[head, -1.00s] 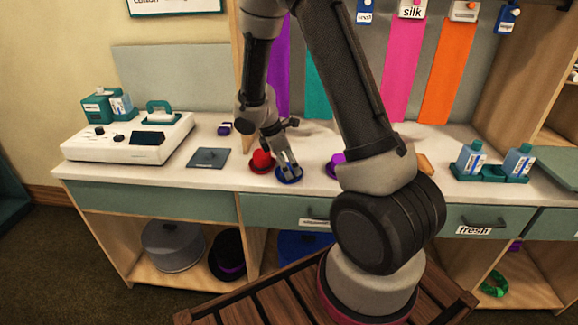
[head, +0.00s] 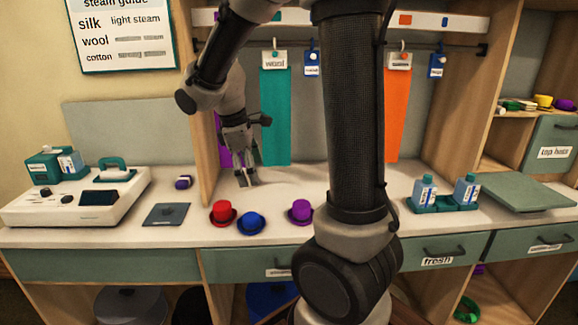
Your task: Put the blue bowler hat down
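The small blue bowler hat (head: 251,223) sits upright on the white counter, between a red hat (head: 223,213) on its left and a purple hat (head: 301,212) on its right. My gripper (head: 247,183) is above and behind the blue hat, pointing down and apart from it. Its fingertips look spread, with nothing between them.
A dark flat pad (head: 167,214) and a white steamer machine (head: 76,203) are on the counter to the left. Blue bottles in a teal tray (head: 444,205) and a green board (head: 525,192) are to the right. Fabric strips hang behind.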

